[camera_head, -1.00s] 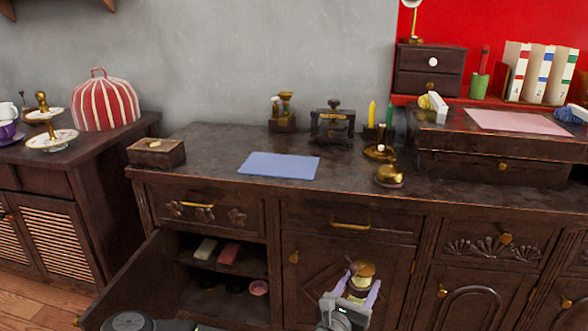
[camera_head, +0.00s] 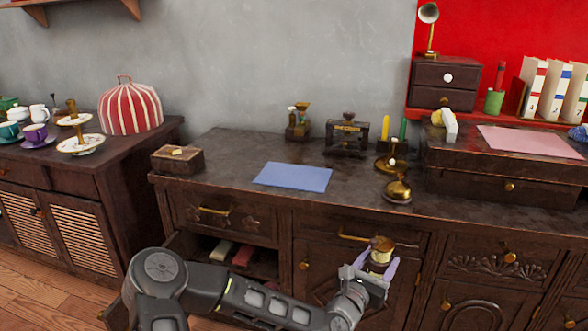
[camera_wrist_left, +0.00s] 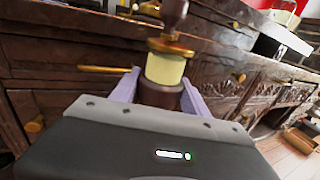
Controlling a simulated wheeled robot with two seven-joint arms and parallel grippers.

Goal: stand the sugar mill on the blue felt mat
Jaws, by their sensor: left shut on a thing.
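My left gripper (camera_head: 369,277) is shut on the sugar mill (camera_head: 381,250), which has a dark knob, a brass top, a cream band and a dark base. The mill is upright in front of the cabinet, below the counter top's front edge. In the left wrist view the mill (camera_wrist_left: 165,69) stands between the two pale purple fingers of the gripper (camera_wrist_left: 158,92). The blue felt mat (camera_head: 292,177) lies flat and bare on the counter, up and left of the gripper. My right gripper is not in view.
A wooden box (camera_head: 178,160) sits left of the mat. A dark brown press-like object (camera_head: 347,136), candles (camera_head: 385,128) and a brass bell (camera_head: 397,190) stand to its right. A brass drawer handle (camera_head: 356,237) juts out near the mill. The counter around the mat is clear.

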